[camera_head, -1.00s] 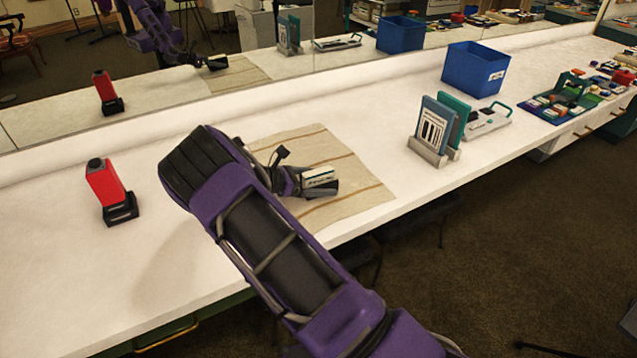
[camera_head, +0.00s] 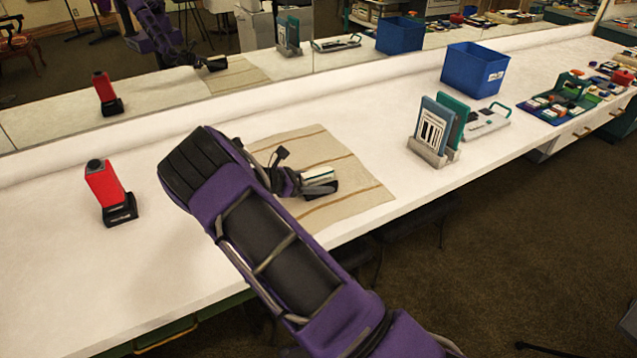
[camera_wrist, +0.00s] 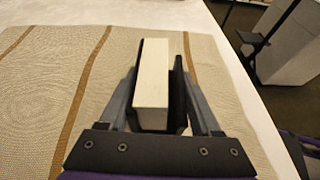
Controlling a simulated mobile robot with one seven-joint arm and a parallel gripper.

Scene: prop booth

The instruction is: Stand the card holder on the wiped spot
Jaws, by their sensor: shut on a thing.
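My gripper (camera_wrist: 151,95) is shut on a white block with dark sides (camera_wrist: 152,75), seen end-on between the fingers in the wrist view. In the head view the gripper and block (camera_head: 319,175) are low over the striped beige cloth (camera_head: 340,205); I cannot tell whether the block touches it. The likely card holder (camera_head: 432,152) is a grey stand with upright blue and teal panels, one showing a barcode-like print. It stands upright on the white counter, right of the cloth and away from my gripper. No distinct wiped spot can be made out.
A red device on a black base (camera_head: 107,190) stands at left. Behind the holder are a blue bin (camera_head: 473,70) and a flat grey tray with a teal handle (camera_head: 487,122). Small coloured items crowd the far right. A mirror (camera_head: 270,55) lines the back.

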